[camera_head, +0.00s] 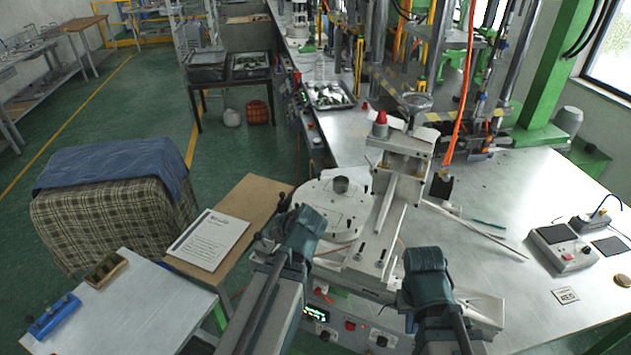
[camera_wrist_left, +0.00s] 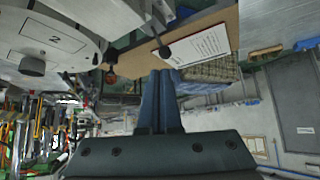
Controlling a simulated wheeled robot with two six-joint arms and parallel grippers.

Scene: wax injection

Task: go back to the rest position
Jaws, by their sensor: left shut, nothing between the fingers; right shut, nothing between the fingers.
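My left gripper (camera_wrist_left: 160,74) shows in the left wrist view with its two dark blue fingers together and nothing between them. In the head view my left arm comes in from the bottom and its dark teal wrist end (camera_head: 303,228) is beside the round white plate (camera_head: 325,212) of the machine. My right gripper (camera_head: 426,262) is in front of the machine's pale slide rail (camera_head: 385,225), at the lower middle of the head view. It is shut and holds nothing. Its fingertips are hard to make out.
A steel worktop (camera_head: 530,190) carries the press and a control box (camera_head: 563,248) at right. A wooden board (camera_head: 245,205) with a paper sheet (camera_head: 209,239) is left of the machine. A plaid-covered chair (camera_head: 115,220) and a small table (camera_head: 150,305) stand farther left. Open green floor lies behind.

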